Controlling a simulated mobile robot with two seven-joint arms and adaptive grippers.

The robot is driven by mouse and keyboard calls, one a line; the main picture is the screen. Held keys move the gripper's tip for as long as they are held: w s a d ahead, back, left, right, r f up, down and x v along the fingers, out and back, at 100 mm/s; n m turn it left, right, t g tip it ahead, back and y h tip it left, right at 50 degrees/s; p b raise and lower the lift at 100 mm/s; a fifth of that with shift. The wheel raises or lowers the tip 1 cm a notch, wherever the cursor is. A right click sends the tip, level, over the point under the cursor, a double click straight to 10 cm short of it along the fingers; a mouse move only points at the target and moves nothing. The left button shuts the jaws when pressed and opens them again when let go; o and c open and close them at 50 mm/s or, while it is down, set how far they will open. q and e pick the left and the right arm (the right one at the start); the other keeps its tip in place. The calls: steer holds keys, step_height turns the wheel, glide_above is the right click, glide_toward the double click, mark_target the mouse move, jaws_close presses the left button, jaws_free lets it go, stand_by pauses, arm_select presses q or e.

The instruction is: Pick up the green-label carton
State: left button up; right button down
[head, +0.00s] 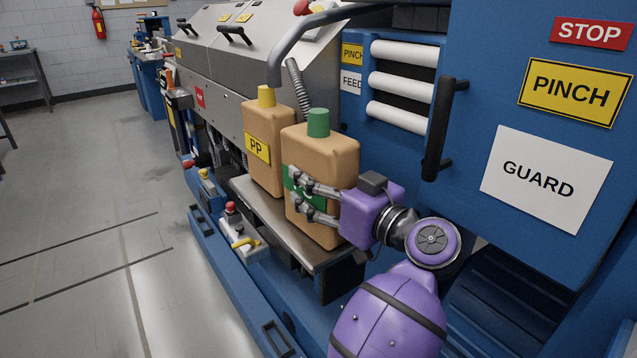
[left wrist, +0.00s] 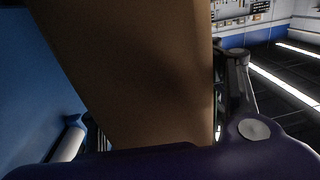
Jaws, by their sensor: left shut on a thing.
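The green-label carton (head: 336,150) is a tan container with a green cap (head: 318,122). It stands upright over the steel shelf; I cannot tell whether its base touches the shelf. My left gripper (head: 302,197) is shut on it, with grey fingers across the green label (head: 291,181), partly hiding it. In the left wrist view the carton's tan body (left wrist: 140,70) fills the middle, with one finger (left wrist: 235,85) along its right side. My right gripper is not in view.
A similar tan carton with a yellow cap and yellow PP label (head: 257,148) stands close on the left. The steel shelf (head: 328,262) is narrow. A grey curved pipe (head: 290,45) hangs above. A blue machine panel (head: 470,120) with a black handle (head: 437,130) stands right. Open floor lies left.

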mark_target(333, 147)
arm_select(q)
steer(key=shift+r, duration=0.1)
steer(key=s+r+p, duration=0.1)
steer(key=r, duration=0.2)
steer(key=s+d+r+p, duration=0.1)
steer(key=s+r, duration=0.1)
steer(key=r, duration=0.1)
steer(key=s+d+r+p, duration=0.1)
steer(key=s+r, duration=0.1)
steer(key=r, duration=0.1)
steer(key=shift+s+r+p, duration=0.1)
steer(key=shift+r+p, duration=0.2)
steer(key=shift+r, duration=0.05)
steer(key=s+d+r+p, duration=0.1)
steer(key=s+d+r, duration=0.2)
steer(key=s, duration=0.5)
steer(key=shift+p, duration=0.3)
steer(key=shift+w+r, duration=0.1)
